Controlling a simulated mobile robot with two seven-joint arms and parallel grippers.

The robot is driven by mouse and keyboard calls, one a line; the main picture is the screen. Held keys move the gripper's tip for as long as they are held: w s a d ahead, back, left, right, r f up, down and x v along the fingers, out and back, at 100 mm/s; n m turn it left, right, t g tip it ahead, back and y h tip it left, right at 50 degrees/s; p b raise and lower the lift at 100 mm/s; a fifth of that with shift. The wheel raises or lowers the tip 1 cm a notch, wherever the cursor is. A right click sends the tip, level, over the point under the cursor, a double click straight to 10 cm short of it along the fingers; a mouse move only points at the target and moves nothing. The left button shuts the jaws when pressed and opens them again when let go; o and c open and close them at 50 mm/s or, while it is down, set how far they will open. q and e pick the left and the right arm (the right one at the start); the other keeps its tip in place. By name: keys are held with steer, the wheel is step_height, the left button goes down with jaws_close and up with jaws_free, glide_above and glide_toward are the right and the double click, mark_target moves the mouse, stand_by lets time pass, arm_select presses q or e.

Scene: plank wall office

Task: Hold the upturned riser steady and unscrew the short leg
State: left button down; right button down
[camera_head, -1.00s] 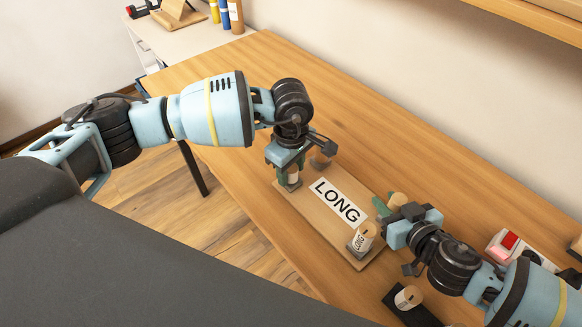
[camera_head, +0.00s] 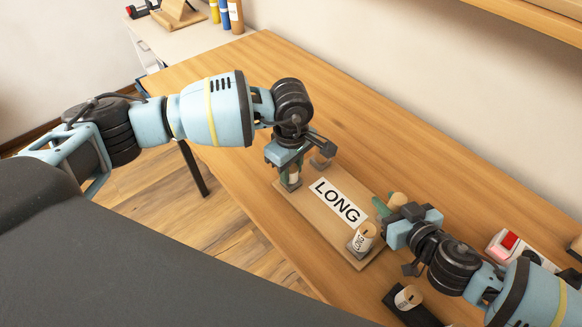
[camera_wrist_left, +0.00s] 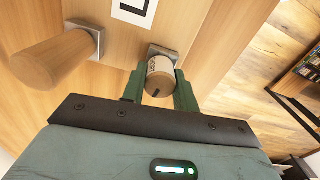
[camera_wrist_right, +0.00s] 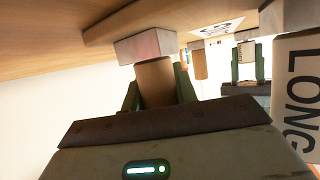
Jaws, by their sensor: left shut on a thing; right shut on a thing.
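The upturned riser (camera_head: 318,221) lies on the table with a white label reading LONG facing up. My left gripper (camera_head: 291,174) points down and is shut on the leg at the riser's near left corner; in the left wrist view this leg (camera_wrist_left: 160,72) carries a partly hidden label. My right gripper (camera_head: 388,206) is shut on the far right leg, a plain wooden cylinder (camera_wrist_right: 155,78) in a grey socket. A leg marked LONG (camera_head: 363,239) stands free at the near right corner. The far left leg (camera_wrist_left: 52,58) stands beside my left gripper. I cannot tell which leg is short.
A black holder (camera_head: 423,316) with a labelled wooden peg (camera_head: 408,297) stands right of the riser. A box with a red part (camera_head: 509,241) lies near the wall behind my right arm. The table (camera_head: 305,100) is clear behind the riser.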

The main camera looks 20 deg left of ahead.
arm_select(q)
steer(key=n, duration=0.4)
steer(key=n, duration=0.3)
steer(key=shift+n, duration=1)
steer(key=n, duration=0.5)
steer(key=n, duration=0.5)
steer(key=shift+s, duration=0.1)
stand_by(0.4)
